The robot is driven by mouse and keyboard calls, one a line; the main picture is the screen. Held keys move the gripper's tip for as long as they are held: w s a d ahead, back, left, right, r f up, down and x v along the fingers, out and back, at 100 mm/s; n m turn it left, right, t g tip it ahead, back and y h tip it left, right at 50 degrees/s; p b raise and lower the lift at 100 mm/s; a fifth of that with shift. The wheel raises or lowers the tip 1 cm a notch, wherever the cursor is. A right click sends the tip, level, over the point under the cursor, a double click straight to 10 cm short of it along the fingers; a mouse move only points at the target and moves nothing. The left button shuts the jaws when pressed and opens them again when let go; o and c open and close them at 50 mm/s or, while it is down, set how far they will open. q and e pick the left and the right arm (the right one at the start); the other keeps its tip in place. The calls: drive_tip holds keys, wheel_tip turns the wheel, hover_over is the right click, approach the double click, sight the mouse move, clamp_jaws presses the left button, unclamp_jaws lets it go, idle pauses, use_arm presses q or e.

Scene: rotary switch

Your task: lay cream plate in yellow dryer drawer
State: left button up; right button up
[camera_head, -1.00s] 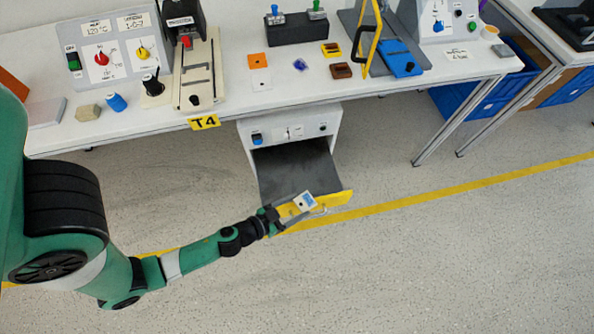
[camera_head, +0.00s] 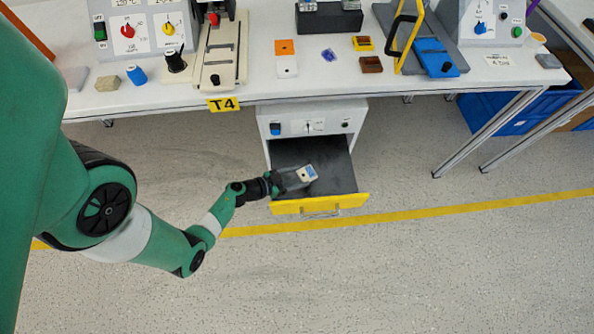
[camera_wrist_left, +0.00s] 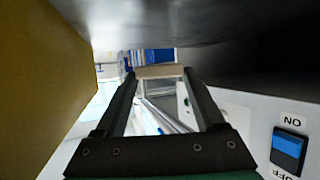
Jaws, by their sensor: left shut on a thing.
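The yellow dryer drawer is pulled out under the table, with its yellow front (camera_head: 335,203) and dark grey floor (camera_head: 340,182) visible. In the left wrist view the plate's cream edge (camera_wrist_left: 160,71) sits between the fingertips (camera_wrist_left: 158,76). The yellow front (camera_wrist_left: 40,85) is at the left there, and the dark drawer floor fills the top. The gap between plate and floor cannot be told. My right gripper is out of view.
The dryer's face (camera_head: 340,122) with a blue switch (camera_head: 275,129) stands behind the drawer. The table edge with the T4 label (camera_head: 223,104) is above. An orange plate (camera_head: 284,47) and a white plate (camera_head: 286,67) lie on the table. The floor in front is clear.

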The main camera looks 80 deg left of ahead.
sight(297, 182)
use_arm(q)
drive_tip(key=shift+a+f, duration=0.35)
drive_tip(key=shift+f, duration=0.1)
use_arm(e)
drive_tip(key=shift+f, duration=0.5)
use_arm(q)
drive_tip(key=f+b, duration=0.4)
drive_tip(key=shift+a+f, duration=0.1)
drive_tip(key=shift+a, duration=0.3)
drive_tip(key=shift+r, duration=0.2)
drive_tip(key=shift+w, duration=0.1)
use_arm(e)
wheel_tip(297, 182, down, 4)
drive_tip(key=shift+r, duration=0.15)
use_arm(q)
drive_tip(key=shift+f, duration=0.15)
drive_tip(key=o, duration=1.3)
